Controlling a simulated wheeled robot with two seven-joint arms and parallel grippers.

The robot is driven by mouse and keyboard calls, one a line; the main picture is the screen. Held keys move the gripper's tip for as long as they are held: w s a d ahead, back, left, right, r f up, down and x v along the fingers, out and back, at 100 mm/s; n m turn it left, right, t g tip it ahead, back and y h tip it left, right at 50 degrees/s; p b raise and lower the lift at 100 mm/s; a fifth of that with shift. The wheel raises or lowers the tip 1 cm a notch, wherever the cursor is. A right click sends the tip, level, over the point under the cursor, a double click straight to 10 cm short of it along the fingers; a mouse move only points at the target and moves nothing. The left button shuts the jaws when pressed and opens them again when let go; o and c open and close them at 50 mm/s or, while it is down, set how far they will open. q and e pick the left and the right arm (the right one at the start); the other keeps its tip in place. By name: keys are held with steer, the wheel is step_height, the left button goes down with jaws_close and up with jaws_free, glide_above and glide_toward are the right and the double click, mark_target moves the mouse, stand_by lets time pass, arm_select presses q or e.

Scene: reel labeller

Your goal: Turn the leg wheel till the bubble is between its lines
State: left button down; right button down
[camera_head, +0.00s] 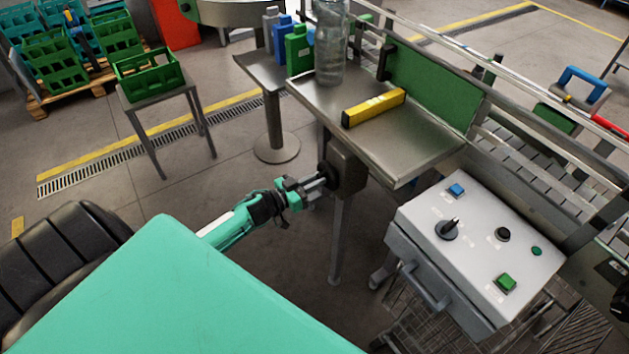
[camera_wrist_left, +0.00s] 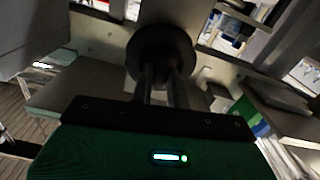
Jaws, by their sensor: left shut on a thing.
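The leg wheel (camera_wrist_left: 160,52) is a dark round knob under the steel table. In the head view it is a dark shape (camera_head: 327,174) at the table's near leg, mostly hidden by the gripper. My left gripper (camera_head: 322,181) reaches it from the left and is shut on it; the left wrist view shows both fingers (camera_wrist_left: 162,82) against the wheel. The yellow spirit level (camera_head: 374,107) lies on the steel table top (camera_head: 420,140). Its bubble is too small to make out. My right gripper is not in view.
A clear bottle (camera_head: 331,45) stands on the table behind the level. A grey control box (camera_head: 480,245) with a knob and buttons stands at the right. A stool with a green crate (camera_head: 150,78) stands at the left. The floor between stool and table is mostly clear.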

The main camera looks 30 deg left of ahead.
arm_select(q)
steer(key=shift+m, duration=0.3)
steer(key=m+b, duration=0.2)
steer(key=m, duration=0.3)
steer(key=m+b, duration=0.3)
steer(key=m, duration=0.3)
steer(key=m+b, duration=0.2)
steer(key=m, duration=0.4)
steer(key=shift+s+d+f, duration=0.15)
steer(key=shift+d+f, duration=0.1)
steer(key=shift+f, duration=0.05)
steer(key=shift+m, duration=0.3)
steer(key=c, duration=1.4)
jaws_free()
steer(key=shift+o, duration=0.2)
